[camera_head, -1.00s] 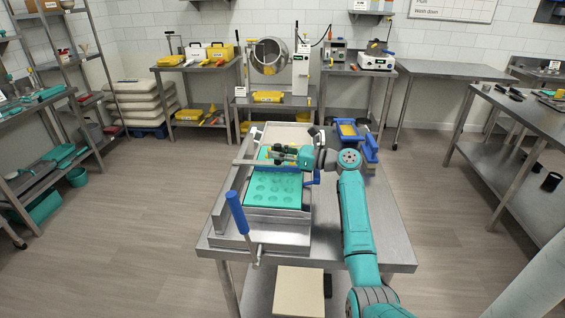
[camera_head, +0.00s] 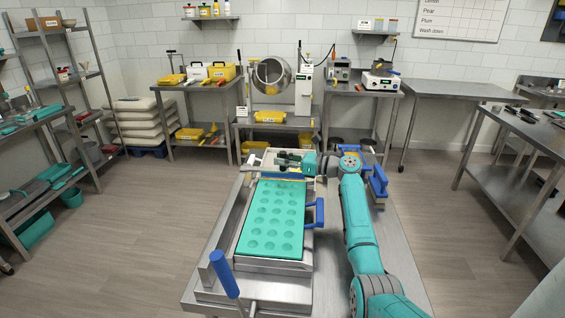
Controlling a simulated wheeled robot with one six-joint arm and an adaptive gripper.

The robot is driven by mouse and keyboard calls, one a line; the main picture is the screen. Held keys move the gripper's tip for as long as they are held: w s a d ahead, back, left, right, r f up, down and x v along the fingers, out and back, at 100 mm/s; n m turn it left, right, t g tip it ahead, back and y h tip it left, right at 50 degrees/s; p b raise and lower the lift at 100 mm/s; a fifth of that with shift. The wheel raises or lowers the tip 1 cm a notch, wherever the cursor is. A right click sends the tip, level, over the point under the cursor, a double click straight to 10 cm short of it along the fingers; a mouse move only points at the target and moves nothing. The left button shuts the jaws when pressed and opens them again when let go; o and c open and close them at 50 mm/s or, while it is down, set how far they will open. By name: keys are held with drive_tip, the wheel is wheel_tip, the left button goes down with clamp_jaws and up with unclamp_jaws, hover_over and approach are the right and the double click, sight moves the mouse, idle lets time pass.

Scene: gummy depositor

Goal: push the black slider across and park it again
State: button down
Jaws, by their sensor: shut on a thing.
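The steel depositor bench holds a teal mould tray (camera_head: 271,219) with rows of round cavities, all open to view. My gripper (camera_head: 289,159) is beyond the tray's far end, reaching left from the wrist. It is shut on a small dark part there, which I take for the black slider. The fingers and the slider are both dark and small, so their outlines run together.
A blue handle (camera_head: 319,213) stands at the tray's right side. A blue lever (camera_head: 223,272) rises at the near left corner. Blue parts (camera_head: 378,182) stand right of my arm. The bench top (camera_head: 400,252) right of my arm is clear.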

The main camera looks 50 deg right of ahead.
drive_tip(key=shift+d+f, duration=0.1)
drive_tip(key=c, duration=0.9)
unclamp_jaws()
drive_tip(key=shift+w, duration=0.1)
drive_tip(key=shift+c, duration=0.2)
drive_tip(key=v, duration=1.2)
